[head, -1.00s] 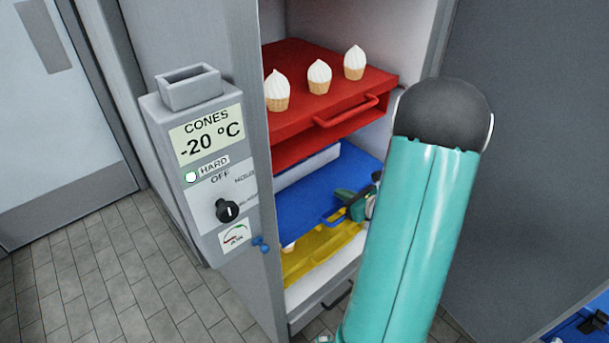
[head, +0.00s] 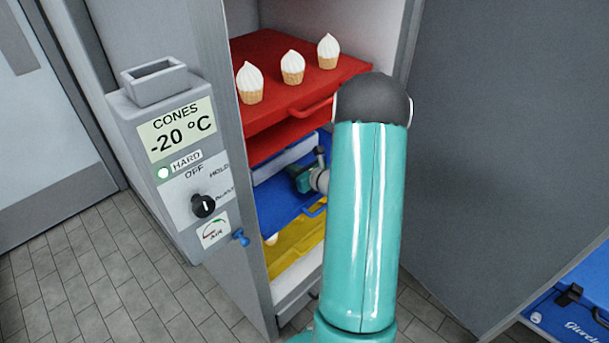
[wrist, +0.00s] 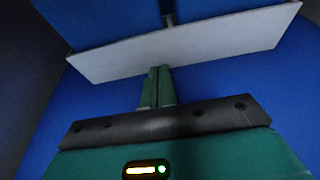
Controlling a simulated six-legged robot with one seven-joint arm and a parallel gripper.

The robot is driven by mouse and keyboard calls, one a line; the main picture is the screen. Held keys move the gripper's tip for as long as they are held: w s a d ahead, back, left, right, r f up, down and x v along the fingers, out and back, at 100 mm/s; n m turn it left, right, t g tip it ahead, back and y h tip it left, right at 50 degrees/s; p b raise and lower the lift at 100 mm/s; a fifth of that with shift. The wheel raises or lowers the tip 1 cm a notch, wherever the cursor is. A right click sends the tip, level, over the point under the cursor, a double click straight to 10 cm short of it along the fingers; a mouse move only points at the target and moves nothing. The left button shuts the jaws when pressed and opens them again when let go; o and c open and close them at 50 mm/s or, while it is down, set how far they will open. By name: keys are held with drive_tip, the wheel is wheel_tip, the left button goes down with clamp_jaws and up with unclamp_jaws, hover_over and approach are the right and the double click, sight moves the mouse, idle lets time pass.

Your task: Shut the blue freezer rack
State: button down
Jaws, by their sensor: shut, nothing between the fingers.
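The blue rack (head: 280,203) is in the freezer, below the red rack and above the yellow one. Its front handle (head: 317,208) shows left of my arm, so it appears at least partly out. A pale upright panel (head: 283,163) stands toward its back. My gripper (head: 301,178) is over the blue rack, inside the freezer. In the wrist view its green fingers (wrist: 157,84) are shut and empty, with their tips at the lower edge of the pale panel (wrist: 190,46). Contact is hard to tell. My arm hides the rack's right side.
The red rack (head: 270,122) with three cones (head: 292,68) is out just above my gripper. The yellow rack (head: 300,248) is below. The control box (head: 165,115) is on the freezer's left side. A large grey panel (head: 500,150) stands at right.

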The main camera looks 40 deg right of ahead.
sight(283, 160)
drive_tip(key=shift+w, duration=0.7)
drive_tip(key=w, duration=0.4)
drive_tip(key=shift+w, duration=0.35)
drive_tip(key=shift+w+a+r, duration=0.1)
drive_tip(key=shift+r, duration=0.05)
drive_tip(key=shift+w, duration=0.1)
